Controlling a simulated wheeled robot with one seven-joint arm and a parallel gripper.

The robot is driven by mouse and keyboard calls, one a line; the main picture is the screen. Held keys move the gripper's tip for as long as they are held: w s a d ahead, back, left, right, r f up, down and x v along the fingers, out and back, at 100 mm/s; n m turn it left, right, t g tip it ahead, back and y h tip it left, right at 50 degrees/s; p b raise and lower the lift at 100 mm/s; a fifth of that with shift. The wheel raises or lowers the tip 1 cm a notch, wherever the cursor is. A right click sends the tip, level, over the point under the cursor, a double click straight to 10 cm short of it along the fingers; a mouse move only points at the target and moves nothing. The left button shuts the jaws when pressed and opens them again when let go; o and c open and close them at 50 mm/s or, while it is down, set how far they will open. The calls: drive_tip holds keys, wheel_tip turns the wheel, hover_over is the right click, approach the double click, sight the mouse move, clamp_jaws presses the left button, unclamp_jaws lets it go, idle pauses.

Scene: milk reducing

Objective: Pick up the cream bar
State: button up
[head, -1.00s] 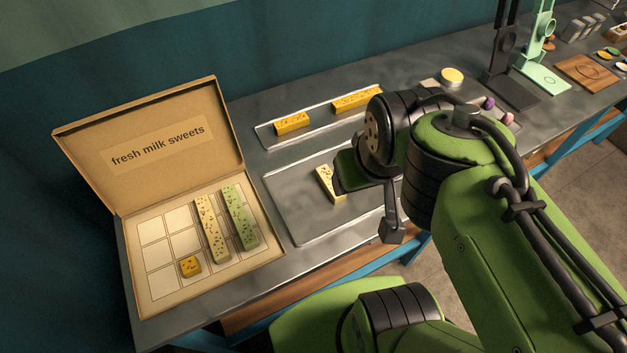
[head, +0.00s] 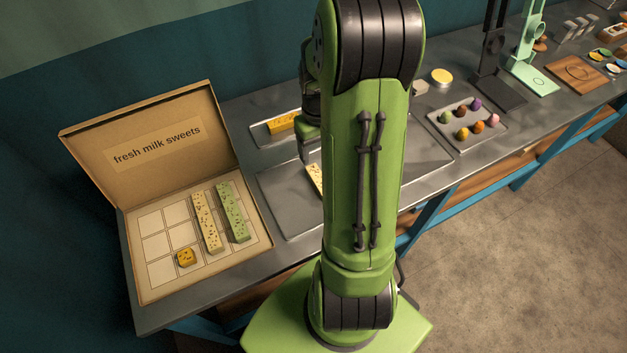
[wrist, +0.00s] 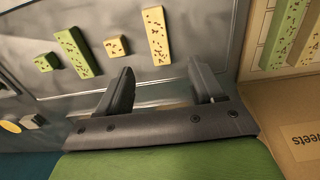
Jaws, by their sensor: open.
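A cream bar (wrist: 156,35) with dark specks lies on the metal tray (wrist: 215,30) in the wrist view. Its end shows at the left edge of my arm in the head view (head: 314,178). My gripper (wrist: 160,68) is open and empty, its two fingers pointing toward the tray, apart from the bar.
A rear tray holds a yellow bar (head: 283,122). Colourful sweets (head: 462,134) and stands are at right.

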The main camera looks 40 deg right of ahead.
sight(319, 178)
drive_tip(key=f, duration=0.6)
drive_tip(key=f+b, duration=0.1)
drive_tip(key=f, duration=0.5)
drive_tip(key=shift+d, duration=0.2)
drive_tip(key=shift+r, duration=0.1)
drive_tip(key=c, duration=1.2)
drive_tip(key=shift+r, duration=0.1)
wheel_tip(319, 178, up, 10)
drive_tip(key=p, duration=0.1)
